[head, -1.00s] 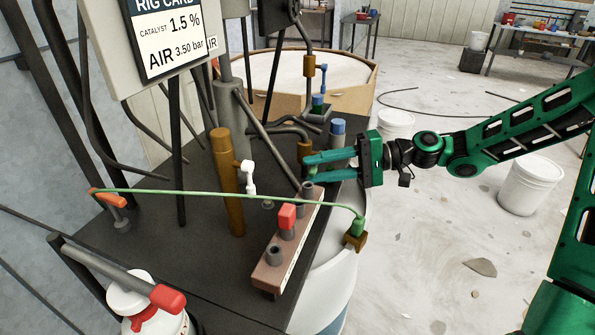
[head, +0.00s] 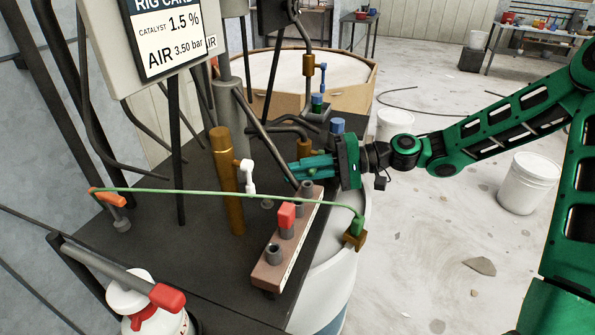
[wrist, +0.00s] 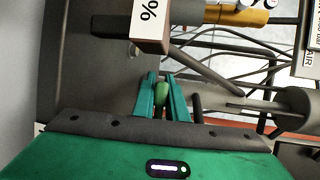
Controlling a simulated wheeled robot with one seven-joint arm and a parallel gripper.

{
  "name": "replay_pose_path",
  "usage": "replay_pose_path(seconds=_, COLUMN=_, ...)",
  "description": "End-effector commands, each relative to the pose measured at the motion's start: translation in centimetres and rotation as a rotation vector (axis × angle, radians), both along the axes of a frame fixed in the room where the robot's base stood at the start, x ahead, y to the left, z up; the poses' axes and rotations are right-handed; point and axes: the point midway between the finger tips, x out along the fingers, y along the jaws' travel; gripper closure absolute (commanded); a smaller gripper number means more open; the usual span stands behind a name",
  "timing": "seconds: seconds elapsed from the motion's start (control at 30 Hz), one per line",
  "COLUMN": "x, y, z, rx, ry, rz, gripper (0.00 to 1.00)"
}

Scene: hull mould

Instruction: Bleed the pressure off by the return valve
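My gripper (head: 292,170) reaches in from the right over the dark bench top, just behind the far end of the rack (head: 270,273). In the wrist view its two fingers (wrist: 161,92) lie close on both sides of a small green piece (wrist: 162,94) and seem to touch it. What that piece belongs to is hidden. A brass cylinder (head: 228,190) with a white lever (head: 248,178) stands left of my gripper, apart from it. A blue-handled valve (head: 322,80) is on the pipework behind. No return valve label is readable.
The rack carries a red cap (head: 287,215) on its middle post. A green hose (head: 220,198) crosses the bench in front of my gripper, ending at a brass fitting (head: 355,240). A rig card (head: 167,35) hangs upper left. A red-capped bottle (head: 148,310) is front left.

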Motion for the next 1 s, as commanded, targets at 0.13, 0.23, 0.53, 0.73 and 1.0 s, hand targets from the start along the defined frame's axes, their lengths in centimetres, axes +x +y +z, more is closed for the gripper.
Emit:
replay_pose_path(seconds=0.13, x=0.0, y=0.0, z=-0.4, rx=-0.015, ry=-0.031, rz=-0.001, gripper=1.0)
replay_pose_path(seconds=0.23, x=0.1, y=0.0, z=-1.0, rx=-0.042, ry=-0.104, rz=0.0, gripper=1.0)
replay_pose_path(seconds=0.53, x=0.7, y=-0.3, z=-2.9, rx=-0.127, ry=-0.332, rz=-0.001, gripper=1.0)
replay_pose_path(seconds=0.73, x=0.8, y=-0.4, z=-3.1, rx=-0.138, ry=-0.368, rz=-0.001, gripper=1.0)
replay_pose_path(seconds=1.0, x=0.8, y=-0.4, z=-3.2, rx=-0.139, ry=-0.365, rz=-0.001, gripper=0.71)
